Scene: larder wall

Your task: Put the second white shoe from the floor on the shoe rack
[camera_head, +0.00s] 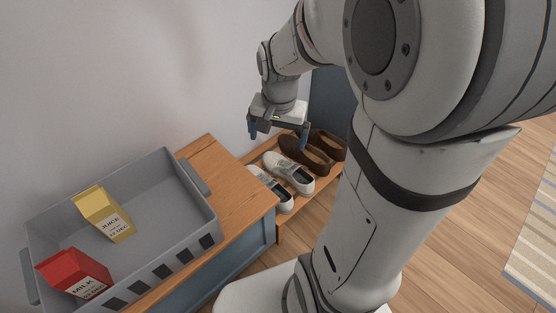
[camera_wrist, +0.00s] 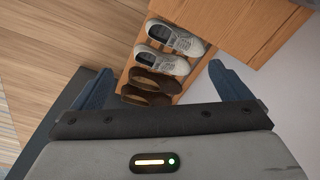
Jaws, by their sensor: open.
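Two white shoes stand side by side on the wooden shoe rack (camera_head: 285,233). One white shoe (camera_head: 270,187) is partly hidden by the cabinet, and the other white shoe (camera_head: 289,172) is beside it. Both also show in the wrist view, one farther (camera_wrist: 176,38) and one nearer (camera_wrist: 162,61). My gripper (camera_head: 278,135) is open and empty, above the rack and apart from the shoes. In the wrist view its fingers (camera_wrist: 163,88) are spread wide. No white shoe shows on the visible floor.
A pair of brown shoes (camera_head: 305,153) shares the rack. A wooden-topped cabinet (camera_head: 235,178) adjoins it, bearing a grey crate (camera_head: 190,232) with a juice carton (camera_head: 104,213) and a milk carton (camera_head: 74,274). Wooden floor (camera_head: 448,230) is clear up to a striped rug (camera_head: 535,245).

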